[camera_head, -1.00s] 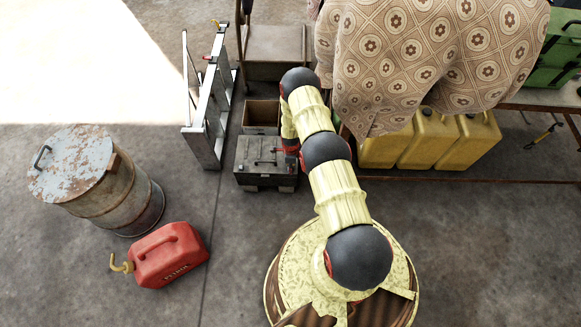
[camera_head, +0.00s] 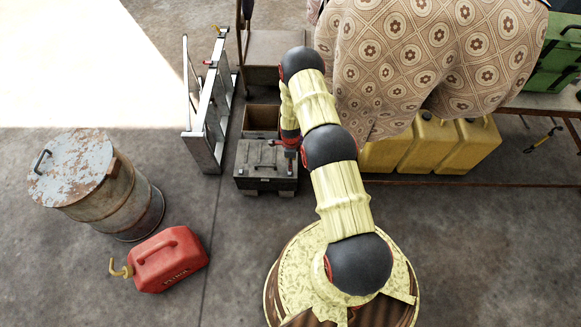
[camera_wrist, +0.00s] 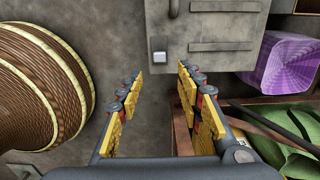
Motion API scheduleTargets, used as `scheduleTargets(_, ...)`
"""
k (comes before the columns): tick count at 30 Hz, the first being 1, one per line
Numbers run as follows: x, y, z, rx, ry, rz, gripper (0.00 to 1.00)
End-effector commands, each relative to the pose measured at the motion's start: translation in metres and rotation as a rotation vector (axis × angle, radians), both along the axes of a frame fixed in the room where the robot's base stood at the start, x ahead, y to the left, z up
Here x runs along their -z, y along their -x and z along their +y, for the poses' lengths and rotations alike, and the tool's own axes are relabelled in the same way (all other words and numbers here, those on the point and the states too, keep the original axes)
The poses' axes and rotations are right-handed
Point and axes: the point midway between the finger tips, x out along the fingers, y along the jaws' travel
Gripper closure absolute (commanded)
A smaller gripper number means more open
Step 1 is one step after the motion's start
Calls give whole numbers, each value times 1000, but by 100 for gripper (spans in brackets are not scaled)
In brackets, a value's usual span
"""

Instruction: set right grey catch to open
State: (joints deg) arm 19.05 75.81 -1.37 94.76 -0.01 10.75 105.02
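A dark grey toolbox (camera_head: 255,166) stands on the floor in the head view, with a handle on its lid. In the wrist view the grey box (camera_wrist: 228,30) fills the top right, and a small light grey catch (camera_wrist: 159,57) sits near its lower left corner. My gripper (camera_wrist: 158,76) is open and empty, its two yellow-padded fingers spread below the catch in the picture. The catch lies in line with the gap and appears apart from the fingertips. In the head view my gripper is partly hidden by my arm beside the box's right side. I cannot tell the catch's setting.
A brown open crate (camera_head: 261,118) stands behind the toolbox; a purple item (camera_wrist: 284,65) shows at right in the wrist view. A ladder (camera_head: 208,120) stands left, yellow cans (camera_head: 468,146) right. A red petrol can (camera_head: 170,262) and rusty drum (camera_head: 118,205) are front left.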

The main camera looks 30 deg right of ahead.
Motion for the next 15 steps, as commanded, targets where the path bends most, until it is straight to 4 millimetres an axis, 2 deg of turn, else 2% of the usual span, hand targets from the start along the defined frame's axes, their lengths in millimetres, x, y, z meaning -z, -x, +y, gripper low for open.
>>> scheduleTargets(1,-8,0,0,0,1,-1,64)
scheduleTargets(6,-24,1,0,0,-1,1,64)
scheduleTargets(15,-30,1,0,0,-1,1,64)
